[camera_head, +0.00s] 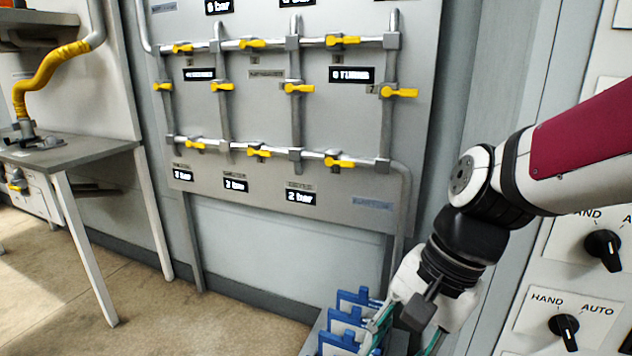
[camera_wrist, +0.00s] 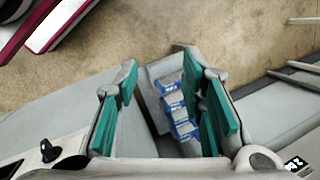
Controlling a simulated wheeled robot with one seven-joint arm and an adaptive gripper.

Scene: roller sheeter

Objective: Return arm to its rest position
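My arm (camera_head: 590,140) reaches in from the right in the head view, bent at a black joint. My gripper (camera_head: 402,335) hangs at the lower right, pointing down, with its fingertips partly cut off by the frame's bottom edge. In the wrist view, my gripper (camera_wrist: 162,78) has its teal-padded fingers spread apart, with nothing held between them. Several blue-and-white pieces (camera_head: 350,318) stand in a row beside the gripper, and they also show beyond the fingers in the wrist view (camera_wrist: 174,103). I cannot tell the exact gap to them.
A grey panel (camera_head: 270,115) with pipes and yellow valve handles stands behind. A panel with HAND/AUTO knobs (camera_head: 565,325) is close on the right. A grey table (camera_head: 75,153) with a yellow hose (camera_head: 45,75) stands at left. The floor (camera_head: 190,320) between is open.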

